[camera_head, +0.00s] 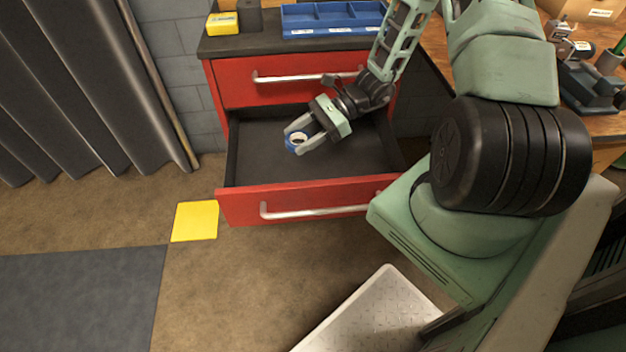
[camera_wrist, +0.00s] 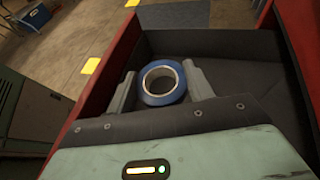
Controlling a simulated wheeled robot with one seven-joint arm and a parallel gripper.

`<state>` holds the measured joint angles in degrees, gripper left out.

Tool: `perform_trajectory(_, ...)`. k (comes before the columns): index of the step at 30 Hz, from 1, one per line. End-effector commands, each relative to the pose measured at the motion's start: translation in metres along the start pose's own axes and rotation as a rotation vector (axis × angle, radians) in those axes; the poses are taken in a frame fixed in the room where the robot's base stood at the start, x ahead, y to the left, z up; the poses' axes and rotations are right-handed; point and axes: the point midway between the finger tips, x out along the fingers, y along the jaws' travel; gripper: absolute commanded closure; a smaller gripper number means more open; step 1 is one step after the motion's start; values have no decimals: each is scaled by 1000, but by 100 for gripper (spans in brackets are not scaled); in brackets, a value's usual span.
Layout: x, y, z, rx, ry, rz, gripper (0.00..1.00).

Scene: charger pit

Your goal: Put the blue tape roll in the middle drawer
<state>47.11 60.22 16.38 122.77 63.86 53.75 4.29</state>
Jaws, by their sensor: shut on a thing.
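The blue tape roll (camera_head: 290,139) is held between the fingers of my gripper (camera_head: 305,142), over the open drawer of the red cabinet. It also shows in the wrist view (camera_wrist: 164,96), with its hole facing the camera and a finger of my gripper (camera_wrist: 162,90) on each side. The open drawer (camera_head: 262,195) has a red front, a silver handle and a dark, otherwise empty inside. A closed red drawer (camera_head: 290,96) sits above it. I cannot tell whether the roll touches the drawer floor.
A blue divided tray (camera_head: 330,20) and a yellow box (camera_head: 222,23) stand on the dark cabinet top. A wooden bench (camera_head: 520,65) is at the right. A yellow floor square (camera_head: 195,221) lies left of the drawer. The drawer's right part is clear.

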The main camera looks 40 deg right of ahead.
Motion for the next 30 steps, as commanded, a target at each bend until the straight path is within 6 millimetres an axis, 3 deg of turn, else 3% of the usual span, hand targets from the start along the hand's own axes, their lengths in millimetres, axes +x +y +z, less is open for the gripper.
perform_trajectory(1, 5, 1, -14, -5, 1, 9, 70)
perform_trajectory(3, 6, 2, -21, -8, 1, 22, 70)
perform_trajectory(14, 8, 5, -39, -11, -3, 52, 70)
perform_trajectory(21, 24, 6, -78, -9, -4, 53, 70)
perform_trajectory(30, 34, 6, -102, -10, -3, 53, 70)
